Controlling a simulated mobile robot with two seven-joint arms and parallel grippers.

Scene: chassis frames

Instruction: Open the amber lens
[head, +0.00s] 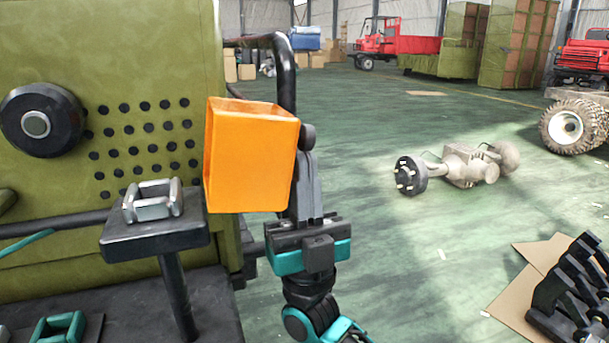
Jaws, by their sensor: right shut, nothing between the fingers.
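The amber lens (252,160) is an orange, box-like cover at the right edge of the olive panel (120,85). Its left side shows a hollow edge, and it stands out from the panel at an angle. My right gripper (307,165) points up just to the right of the lens, its dark fingers shut and empty. The fingers are close to the lens's right edge; I cannot tell if they touch it. A small dark round part (307,137) shows by that edge. What lies behind the lens is hidden. My left gripper is not in view.
A black tube frame (286,75) rises behind the lens. A pedestal (155,237) with a silver bracket (153,200) stands in front of the panel. A teal bracket (58,327) lies lower left. An axle (460,165) lies on the open green floor at right.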

